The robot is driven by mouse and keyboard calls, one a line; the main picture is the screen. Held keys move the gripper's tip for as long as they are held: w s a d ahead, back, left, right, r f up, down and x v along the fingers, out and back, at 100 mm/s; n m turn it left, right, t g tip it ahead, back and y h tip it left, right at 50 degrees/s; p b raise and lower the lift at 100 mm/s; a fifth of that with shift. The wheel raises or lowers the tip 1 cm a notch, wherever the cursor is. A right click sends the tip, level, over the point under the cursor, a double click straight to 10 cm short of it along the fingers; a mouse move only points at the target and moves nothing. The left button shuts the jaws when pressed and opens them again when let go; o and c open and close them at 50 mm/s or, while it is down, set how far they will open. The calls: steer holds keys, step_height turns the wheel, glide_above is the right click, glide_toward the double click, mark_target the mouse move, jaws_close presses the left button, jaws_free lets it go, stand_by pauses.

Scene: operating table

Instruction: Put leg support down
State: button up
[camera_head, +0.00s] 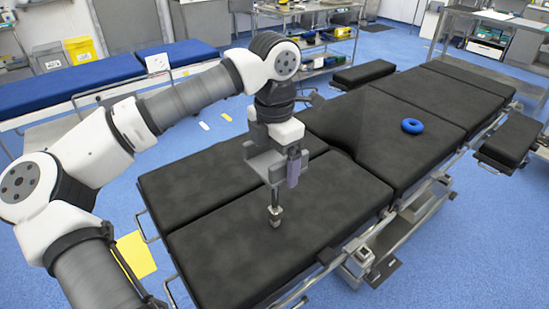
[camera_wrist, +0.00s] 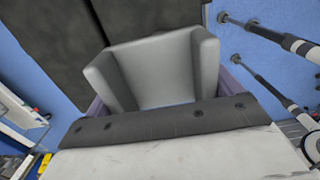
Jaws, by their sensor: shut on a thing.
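The leg support (camera_head: 262,163) is a grey, U-shaped trough with a metal post and knob under it. My gripper (camera_head: 281,160) is shut on it, with a purple-grey finger showing at its right side in the head view. The post hangs upright over the near black padded section of the operating table (camera_head: 225,245); I cannot tell whether its tip touches the pad. In the wrist view the grey trough (camera_wrist: 160,70) sits between the purple fingers, with black padding behind it. Part of the support is hidden by the gripper.
A blue ring cushion (camera_head: 412,126) lies on the table's far section. Padded arm boards (camera_head: 510,140) flank the table. A blue-topped bench (camera_head: 70,84) stands at the back left, with a metal trolley (camera_head: 320,62) behind. The near pads are otherwise clear.

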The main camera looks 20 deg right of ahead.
steer(key=shift+f, duration=0.25)
steer(key=o, duration=0.8)
steer(key=shift+r+p, duration=0.4)
steer(key=shift+r, duration=0.1)
step_height(320, 180, up, 12)
steer(key=shift+r+b, duration=0.15)
steer(key=shift+b, duration=0.2)
